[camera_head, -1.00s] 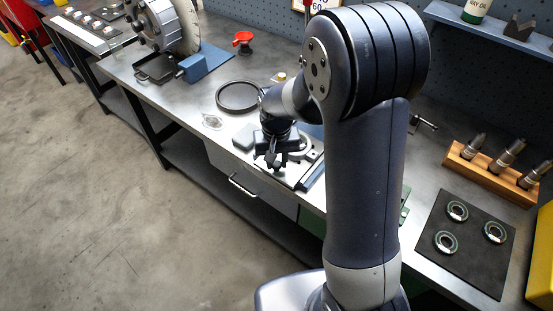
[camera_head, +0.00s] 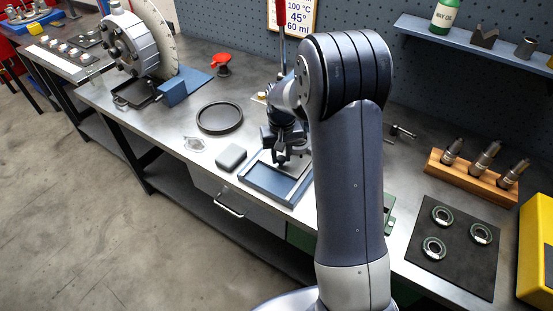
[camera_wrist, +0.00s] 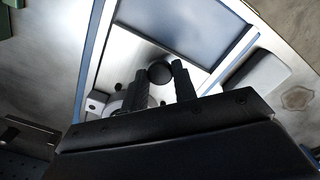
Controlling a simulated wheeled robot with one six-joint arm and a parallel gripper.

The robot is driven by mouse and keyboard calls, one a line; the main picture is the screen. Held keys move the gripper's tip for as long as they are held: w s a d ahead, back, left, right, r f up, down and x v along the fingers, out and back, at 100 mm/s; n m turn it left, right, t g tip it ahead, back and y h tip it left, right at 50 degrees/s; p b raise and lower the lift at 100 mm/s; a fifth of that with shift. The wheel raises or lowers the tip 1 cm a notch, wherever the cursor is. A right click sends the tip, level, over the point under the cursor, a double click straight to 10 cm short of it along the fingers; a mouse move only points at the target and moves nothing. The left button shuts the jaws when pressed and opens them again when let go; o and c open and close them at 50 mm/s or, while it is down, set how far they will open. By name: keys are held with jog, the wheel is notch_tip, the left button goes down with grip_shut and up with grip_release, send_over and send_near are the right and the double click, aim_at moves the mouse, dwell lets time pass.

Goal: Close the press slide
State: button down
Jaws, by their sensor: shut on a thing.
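The press slide is a pale metal plate (camera_wrist: 122,72) running in a blue-edged frame (camera_head: 262,194) on the bench. A dark round knob (camera_wrist: 160,72) stands on the plate in the wrist view. My gripper (camera_head: 281,159) is over the plate, toward the back of the frame. In the wrist view my gripper (camera_wrist: 161,82) has its two dark fingers on either side of the knob, shut on it. The front part of the frame's bed lies bare. My arm hides much of the press behind the slide.
A grey block (camera_head: 231,157) lies just left of the frame. A black ring-shaped tray (camera_head: 220,118) is farther back left. A dark mat (camera_head: 455,275) with bearings and a wooden rack (camera_head: 470,179) are at the right. A drawer handle (camera_head: 229,207) sticks out below the bench front.

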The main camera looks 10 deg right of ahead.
jog(key=shift+w+d+r, duration=0.15)
jog(key=shift+w, duration=0.05)
jog(key=c, duration=1.3)
grip_release()
jog(key=shift+d, duration=0.1)
jog(key=shift+o, duration=0.8)
jog(key=shift+s, duration=0.1)
